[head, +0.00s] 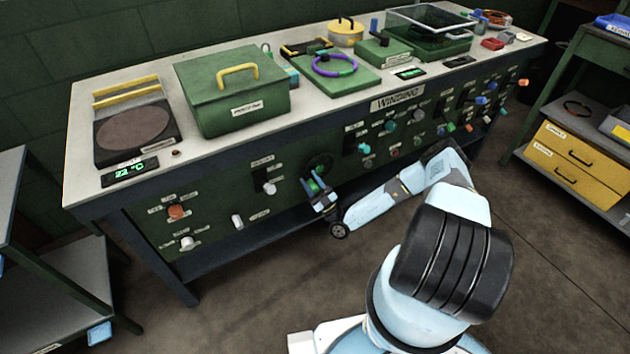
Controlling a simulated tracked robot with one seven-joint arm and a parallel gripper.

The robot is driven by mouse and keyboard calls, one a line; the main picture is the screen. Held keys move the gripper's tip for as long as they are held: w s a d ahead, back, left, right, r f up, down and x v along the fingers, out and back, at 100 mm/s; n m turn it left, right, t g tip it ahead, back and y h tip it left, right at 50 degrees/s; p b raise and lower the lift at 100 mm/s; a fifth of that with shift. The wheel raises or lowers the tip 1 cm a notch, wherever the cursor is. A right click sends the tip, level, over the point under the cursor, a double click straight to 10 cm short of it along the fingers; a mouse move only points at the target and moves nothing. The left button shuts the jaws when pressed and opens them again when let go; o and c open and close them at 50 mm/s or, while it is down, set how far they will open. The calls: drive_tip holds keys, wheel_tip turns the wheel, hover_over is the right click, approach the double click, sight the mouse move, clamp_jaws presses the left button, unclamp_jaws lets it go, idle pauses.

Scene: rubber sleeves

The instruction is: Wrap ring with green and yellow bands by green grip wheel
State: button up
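A purple ring (318,66) with a green stretch lies on the green winding machine (360,80) on the bench top, above the "WINDING" label. I cannot make out any yellow on it. A dark round wheel (321,163) sits on the bench's front panel, with a bright green grip (314,186) at its lower left. My gripper (318,194) is at this wheel, its fingertips close around or against the green grip. The view is too small to tell whether the fingers are closed on it. My forearm crosses in front of the panel to the right.
A green box (233,93) with a yellow handle and a round hotplate (132,135) stand on the bench's left. A glass-lidded green box (430,32) stands at the back right. Several knobs cover the panel. A side table with yellow drawers (575,165) stands right; the floor between is clear.

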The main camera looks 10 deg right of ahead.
drive_tip(key=v, duration=1.3)
drive_tip(key=shift+s+d+f, duration=0.15)
drive_tip(key=shift+d+f, duration=0.05)
drive_tip(key=shift+f, duration=0.15)
